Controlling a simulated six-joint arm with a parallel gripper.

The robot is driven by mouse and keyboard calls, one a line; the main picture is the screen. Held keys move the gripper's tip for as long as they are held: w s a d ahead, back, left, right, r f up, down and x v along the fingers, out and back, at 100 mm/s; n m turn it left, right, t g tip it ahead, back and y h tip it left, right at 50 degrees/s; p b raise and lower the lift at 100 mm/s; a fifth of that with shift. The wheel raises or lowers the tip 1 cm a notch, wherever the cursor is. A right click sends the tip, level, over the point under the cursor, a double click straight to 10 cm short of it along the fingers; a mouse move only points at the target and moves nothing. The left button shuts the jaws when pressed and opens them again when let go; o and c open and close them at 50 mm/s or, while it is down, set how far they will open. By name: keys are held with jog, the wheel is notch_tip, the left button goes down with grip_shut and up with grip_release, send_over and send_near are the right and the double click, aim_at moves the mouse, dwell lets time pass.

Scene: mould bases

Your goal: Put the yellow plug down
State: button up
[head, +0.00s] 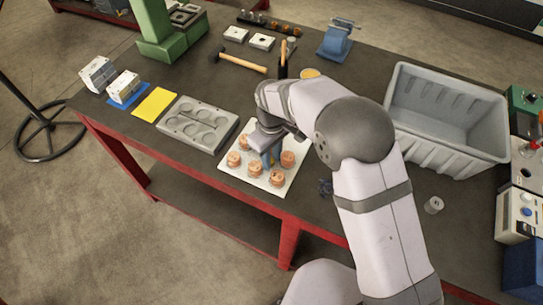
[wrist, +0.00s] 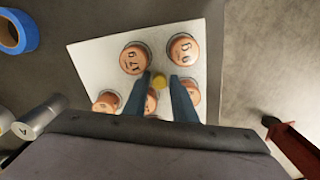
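In the head view my gripper (head: 268,160) is low over the plate (head: 228,171), among several copper-coloured round pieces (head: 287,158). The plug is hidden there. I cannot tell whether it rests on the plate.
A grey mould base (head: 199,124) with round pockets lies left of the plate, beside a yellow pad (head: 154,104). A large grey bin (head: 445,112) stands to the right. A hammer (head: 240,62) lies behind. A blue tape roll (wrist: 12,30) is in the wrist view's corner.

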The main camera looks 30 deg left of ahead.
notch_tip(320, 180, up, 12)
jog(key=b, duration=0.3)
jog(key=shift+r, duration=0.2)
dwell(0.3)
jog(key=w+d+f+m, duration=0.15)
jog(key=d+m, duration=0.65)
jog(key=d, duration=1.5)
jog(key=s+d+f+m, duration=0.5)
jog(key=s+d+m, duration=0.1)
jog(key=s+d, duration=0.5)
jog(key=shift+s+d, duration=0.15)
jog(key=shift+d, duration=1.05)
jog(key=shift+o, duration=0.4)
jog(key=shift+s+d+f, duration=0.2)
jog(key=shift+s, duration=0.15)
